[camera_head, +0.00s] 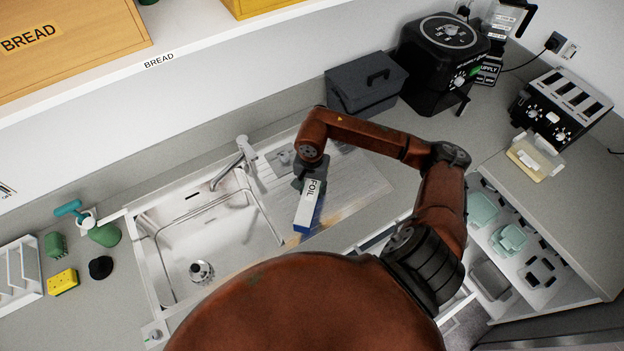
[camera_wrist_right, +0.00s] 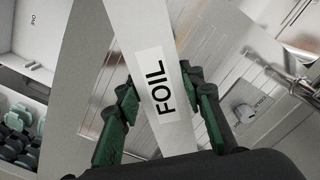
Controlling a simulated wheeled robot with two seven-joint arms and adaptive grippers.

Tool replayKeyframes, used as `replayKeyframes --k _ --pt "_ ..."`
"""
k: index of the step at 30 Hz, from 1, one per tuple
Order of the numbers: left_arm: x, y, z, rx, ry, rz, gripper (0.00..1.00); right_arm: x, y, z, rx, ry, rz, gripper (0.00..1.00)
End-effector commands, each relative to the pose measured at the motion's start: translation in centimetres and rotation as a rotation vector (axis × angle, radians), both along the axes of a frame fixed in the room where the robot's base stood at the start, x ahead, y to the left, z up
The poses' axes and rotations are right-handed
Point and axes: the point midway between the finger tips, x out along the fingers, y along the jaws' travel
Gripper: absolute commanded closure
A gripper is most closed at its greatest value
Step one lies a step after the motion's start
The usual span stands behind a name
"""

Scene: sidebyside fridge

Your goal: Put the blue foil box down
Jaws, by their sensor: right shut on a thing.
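The foil box (camera_head: 308,206) is long and narrow, with a white face labelled FOIL and a blue side, over the sink's drainboard (camera_head: 352,182) in the head view. My right gripper (camera_head: 311,178) is shut on the box near its upper end, mostly hidden under its own wrist. In the right wrist view, the green-padded fingers of my right gripper (camera_wrist_right: 156,85) lie on both sides of the white box (camera_wrist_right: 150,50). I cannot tell whether the box touches the drainboard. My left gripper is not in view.
The sink basin (camera_head: 208,240) and tap (camera_head: 232,170) are left of the box. A dark grey bin (camera_head: 366,86), a black appliance (camera_head: 440,60) and a toaster (camera_head: 562,105) stand at the back right. An open drawer (camera_head: 540,245) with green containers is at right.

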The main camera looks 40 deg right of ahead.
Motion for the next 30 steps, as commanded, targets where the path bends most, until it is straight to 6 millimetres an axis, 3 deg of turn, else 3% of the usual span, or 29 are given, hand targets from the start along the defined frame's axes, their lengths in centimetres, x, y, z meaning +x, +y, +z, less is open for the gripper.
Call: replayKeyframes --k 3,12,19,24,30 --pt "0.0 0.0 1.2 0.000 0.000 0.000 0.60 2.2 -1.7 -0.9 0.003 0.003 -0.007 0.95" --pt "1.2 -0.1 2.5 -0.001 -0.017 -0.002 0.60 5.2 -4.2 -5.8 0.002 0.000 -0.004 0.95" --pt "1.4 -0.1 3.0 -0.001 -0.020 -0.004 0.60 6.1 -5.0 -7.4 0.002 0.003 -0.003 0.95" --pt "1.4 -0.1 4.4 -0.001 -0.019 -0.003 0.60 6.0 -4.8 -9.4 0.003 0.001 -0.003 0.95" --pt "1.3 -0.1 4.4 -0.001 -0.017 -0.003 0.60 6.1 -5.0 -10.2 -0.001 -0.002 -0.001 0.95"
